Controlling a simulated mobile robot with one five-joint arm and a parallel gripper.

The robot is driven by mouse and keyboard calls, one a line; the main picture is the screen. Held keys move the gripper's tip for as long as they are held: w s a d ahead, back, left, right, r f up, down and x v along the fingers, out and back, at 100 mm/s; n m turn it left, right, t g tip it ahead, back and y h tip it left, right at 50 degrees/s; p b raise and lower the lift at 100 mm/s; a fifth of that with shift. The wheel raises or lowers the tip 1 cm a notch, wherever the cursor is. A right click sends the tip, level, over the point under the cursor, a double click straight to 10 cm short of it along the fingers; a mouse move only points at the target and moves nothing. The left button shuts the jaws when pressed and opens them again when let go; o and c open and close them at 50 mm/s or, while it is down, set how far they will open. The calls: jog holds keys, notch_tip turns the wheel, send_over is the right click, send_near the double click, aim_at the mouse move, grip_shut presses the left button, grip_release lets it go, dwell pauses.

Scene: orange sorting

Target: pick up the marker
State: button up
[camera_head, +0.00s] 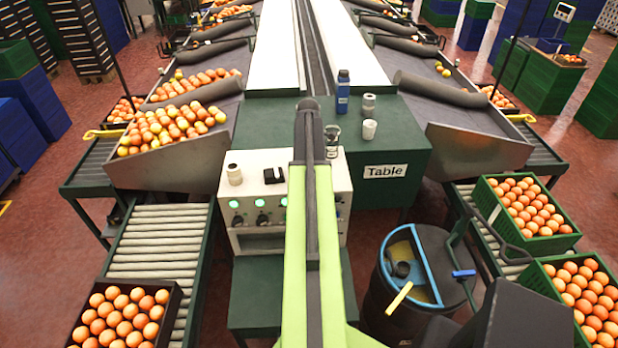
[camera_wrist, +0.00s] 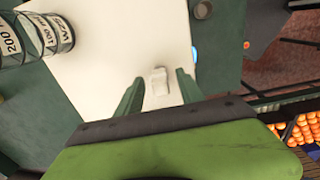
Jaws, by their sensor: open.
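I cannot make out a marker for certain in either view. In the wrist view my gripper (camera_wrist: 159,76) is open, its two green fingers apart over a white surface. A small pale block (camera_wrist: 159,82) shows between the fingers, and I cannot tell what it is or whether it is touched. In the head view my arm runs up the middle and the gripper's fingers cannot be made out.
A clear beaker (camera_wrist: 45,35) with printed marks is at the upper left of the wrist view. The green table (camera_head: 400,150) holds a blue bottle (camera_head: 343,92) and grey cups (camera_head: 369,130). A white control box (camera_head: 262,222) stands left of my arm. A dark bin (camera_head: 375,285) is at the right.

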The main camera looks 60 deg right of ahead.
grip_shut()
jog(key=shift+r, duration=0.1)
